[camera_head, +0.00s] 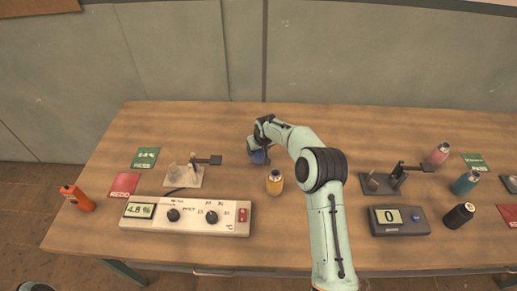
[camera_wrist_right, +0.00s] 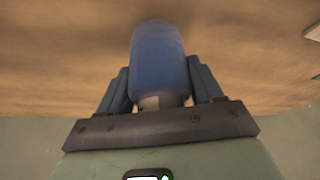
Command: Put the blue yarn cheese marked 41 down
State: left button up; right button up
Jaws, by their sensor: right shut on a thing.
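The blue yarn cheese (camera_wrist_right: 158,60) stands out between the two fingers of my right gripper (camera_wrist_right: 160,90), which is shut on it, in the right wrist view. In the head view the blue cheese (camera_head: 259,157) shows partly beneath my right gripper (camera_head: 256,150), near the back middle of the table (camera_head: 330,125). No number can be read on it. I cannot tell whether it touches the table. My left gripper is not in view.
A meter box (camera_head: 195,216) reading 4.8 % and a metal stand (camera_head: 184,176) are at left. A box reading 0 (camera_head: 399,220) and several cheeses are at right. The back middle is clear.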

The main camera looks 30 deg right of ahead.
jog(key=shift+f, duration=0.1)
jog(key=o, duration=1.1)
jog(key=shift+r, duration=0.25)
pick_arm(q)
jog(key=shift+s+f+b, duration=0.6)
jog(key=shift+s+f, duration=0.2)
pick_arm(e)
jog(key=v, duration=1.1)
jog(key=shift+s+r, duration=0.15)
jog(key=shift+r, duration=0.2)
